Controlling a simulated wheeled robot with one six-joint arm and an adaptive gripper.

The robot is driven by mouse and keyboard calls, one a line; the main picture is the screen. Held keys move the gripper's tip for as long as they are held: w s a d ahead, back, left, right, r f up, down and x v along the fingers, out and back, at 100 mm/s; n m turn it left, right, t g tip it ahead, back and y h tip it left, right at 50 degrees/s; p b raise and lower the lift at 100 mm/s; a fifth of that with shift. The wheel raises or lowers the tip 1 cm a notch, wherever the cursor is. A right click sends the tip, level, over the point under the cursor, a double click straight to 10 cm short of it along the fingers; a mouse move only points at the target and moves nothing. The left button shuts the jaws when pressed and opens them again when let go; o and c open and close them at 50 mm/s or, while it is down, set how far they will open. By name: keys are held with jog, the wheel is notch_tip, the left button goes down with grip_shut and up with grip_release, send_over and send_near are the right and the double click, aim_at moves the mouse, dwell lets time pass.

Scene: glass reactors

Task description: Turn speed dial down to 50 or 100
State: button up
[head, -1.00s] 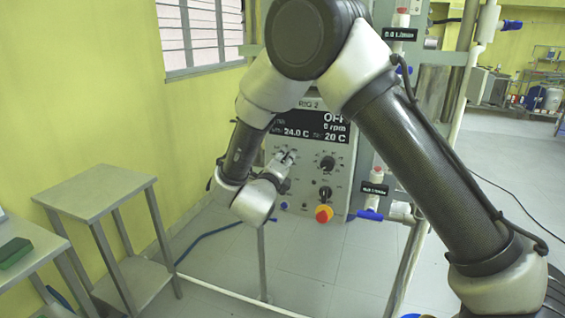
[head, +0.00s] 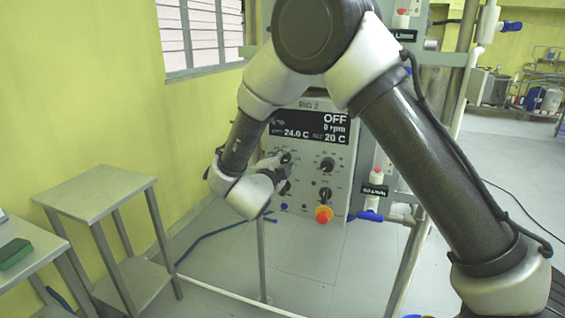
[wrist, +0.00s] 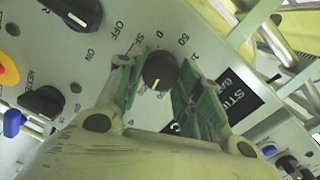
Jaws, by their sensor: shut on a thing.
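The speed dial (wrist: 159,72) is a round black knob in the wrist view, with marks including 0 and 50 printed around its upper side. My gripper (wrist: 163,88) has its green-padded fingers on either side of the knob, shut on it. In the head view my gripper (head: 284,164) is at the left part of the control panel (head: 340,147) and hides most of the dial. The panel's display (head: 308,127) reads OFF, 0 rpm, 24.0 C and 20 C.
Another black knob (wrist: 42,101), an ON/OFF switch (wrist: 80,13) and a red-and-yellow stop button (wrist: 7,72) sit near the gripper. Pipes and valves (head: 370,215) stand right of the panel. A steel side table (head: 95,190) is at the left. Floor between is open.

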jog(key=n, duration=0.6)
jog(key=shift+a+g+h, duration=0.15)
jog(key=shift+g+h, duration=0.15)
jog(key=shift+h, duration=0.1)
jog(key=n, duration=0.6)
jog(key=n+h, duration=0.1)
jog(key=n, duration=0.5)
jog(key=shift+w+a+f, duration=0.1)
jog(key=shift+a, duration=0.1)
jog(key=n, duration=0.5)
jog(key=shift+h, duration=0.4)
jog(key=shift+f+n, duration=0.1)
jog(key=shift+n, duration=0.3)
jog(key=o, duration=1)
